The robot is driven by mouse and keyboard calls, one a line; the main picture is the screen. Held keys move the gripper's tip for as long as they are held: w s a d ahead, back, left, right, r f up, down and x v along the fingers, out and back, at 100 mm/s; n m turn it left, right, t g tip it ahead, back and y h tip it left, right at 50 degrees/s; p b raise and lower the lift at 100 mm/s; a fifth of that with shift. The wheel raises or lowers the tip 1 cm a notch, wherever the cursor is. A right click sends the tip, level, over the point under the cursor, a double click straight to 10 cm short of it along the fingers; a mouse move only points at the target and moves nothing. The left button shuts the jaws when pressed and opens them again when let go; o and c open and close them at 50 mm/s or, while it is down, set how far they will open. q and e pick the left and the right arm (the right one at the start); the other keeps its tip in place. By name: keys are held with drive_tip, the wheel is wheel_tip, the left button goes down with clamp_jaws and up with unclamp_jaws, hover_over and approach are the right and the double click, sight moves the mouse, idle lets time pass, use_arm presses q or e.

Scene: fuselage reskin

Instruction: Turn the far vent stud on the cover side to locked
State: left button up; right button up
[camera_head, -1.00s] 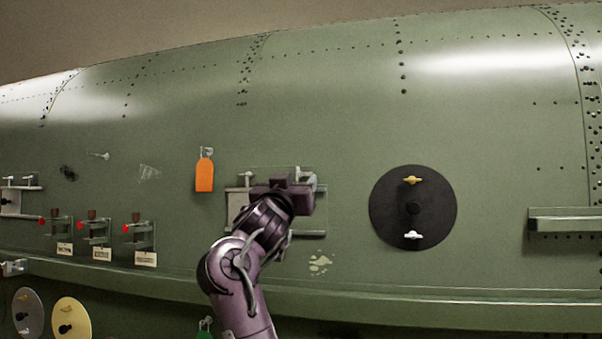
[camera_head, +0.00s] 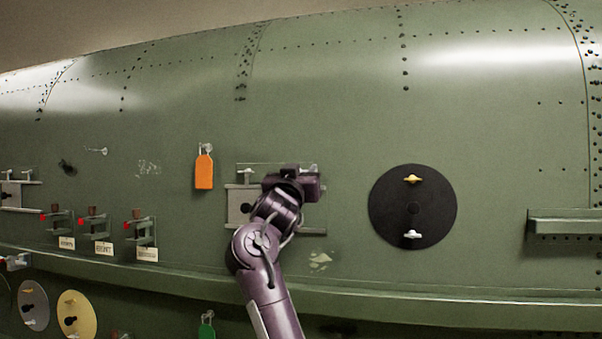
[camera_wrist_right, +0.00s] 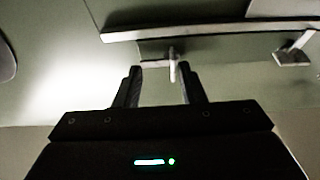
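A grey vent plate with a cover (camera_head: 238,207) and rails is on the green fuselage in the head view. One pale stud (camera_head: 250,176) stands at its upper left and another (camera_head: 314,169) shows at its upper right, partly behind my gripper. My right gripper (camera_head: 293,184) is in front of the plate's right part, hiding much of it. In the right wrist view its fingers (camera_wrist_right: 162,72) are open, with a pale stud (camera_wrist_right: 172,66) just beyond the gap, nearer the right finger. No grip on it shows. I cannot tell which stud this is or its lock state. My left gripper is out of view.
An orange tag (camera_head: 204,171) hangs left of the plate. A black disc (camera_head: 390,208) with yellow and white studs is to the right. Several red-tipped clamps (camera_head: 137,230) are at the lower left. A long ledge (camera_head: 400,305) runs below.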

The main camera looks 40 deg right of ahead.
drive_tip(key=shift+c, duration=1.3)
drive_tip(key=shift+m, duration=0.5)
drive_tip(key=m+g+h, duration=0.1)
drive_tip(key=m, duration=0.2)
drive_tip(key=shift+a+f+m+g, duration=0.1)
drive_tip(key=shift+f+m+g, duration=0.05)
drive_tip(key=shift+m+g, duration=0.25)
drive_tip(key=shift+w+f+m+g+h, duration=0.2)
drive_tip(key=shift+m+g, duration=0.5)
drive_tip(key=shift+m, duration=0.65)
drive_tip(key=shift+s+f+m+g+h, duration=0.1)
drive_tip(key=shift+m+g+h, duration=0.2)
drive_tip(key=shift+m+g, duration=0.75)
drive_tip(key=shift+m+t, duration=0.35)
drive_tip(key=shift+m, duration=0.05)
drive_tip(key=o, duration=1)
drive_tip(key=shift+r, duration=0.1)
